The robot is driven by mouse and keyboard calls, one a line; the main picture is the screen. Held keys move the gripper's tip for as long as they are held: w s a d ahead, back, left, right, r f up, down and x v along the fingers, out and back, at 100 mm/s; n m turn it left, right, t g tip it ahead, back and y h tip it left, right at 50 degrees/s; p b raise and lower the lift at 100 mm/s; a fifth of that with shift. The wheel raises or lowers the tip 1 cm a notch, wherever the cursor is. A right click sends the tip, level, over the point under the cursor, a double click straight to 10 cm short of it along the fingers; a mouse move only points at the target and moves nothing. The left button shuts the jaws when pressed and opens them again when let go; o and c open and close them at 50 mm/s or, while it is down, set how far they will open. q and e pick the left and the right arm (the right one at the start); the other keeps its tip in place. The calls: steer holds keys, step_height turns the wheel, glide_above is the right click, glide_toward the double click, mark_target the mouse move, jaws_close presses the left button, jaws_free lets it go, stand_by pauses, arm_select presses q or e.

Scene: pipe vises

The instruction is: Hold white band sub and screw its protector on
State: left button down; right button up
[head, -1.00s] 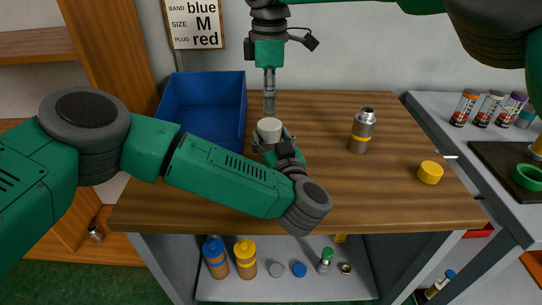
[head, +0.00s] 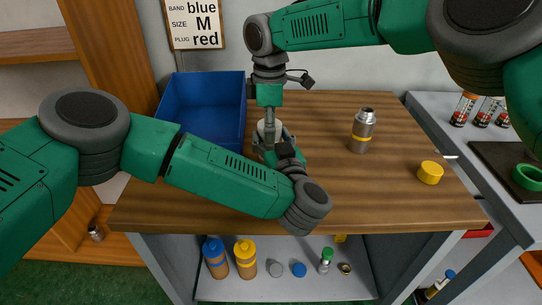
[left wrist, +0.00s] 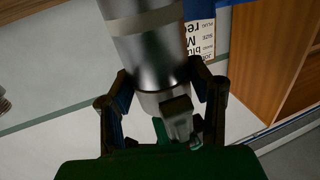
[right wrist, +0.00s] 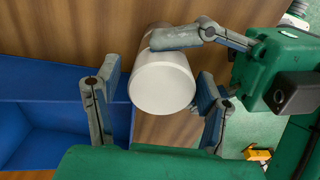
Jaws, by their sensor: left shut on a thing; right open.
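The metal sub (left wrist: 155,55) with a pale band (left wrist: 142,20) is held between the fingers of my left gripper (left wrist: 160,72), which is shut on it above the table. The white protector (right wrist: 162,85) covers the sub's upper end; how far it is screwed on cannot be told. It shows in the head view as a small white patch (head: 262,128), mostly hidden. My right gripper (right wrist: 150,85) is open, pointing down at the protector, its fingers on either side with a gap at the left. A finger of my left gripper crosses the protector's edge in the right wrist view.
A blue bin (head: 205,108) stands just left of the grippers. A yellow-banded sub (head: 363,130) stands upright and a yellow protector (head: 430,172) lies on the table's right. Bottles and caps sit on the shelf below. A sign (head: 193,24) hangs behind.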

steer(key=c, duration=1.2)
steer(key=o, duration=1.3)
steer(key=shift+r, duration=2.25)
steer(key=shift+r, duration=1.75)
steer(key=shift+c, duration=0.5)
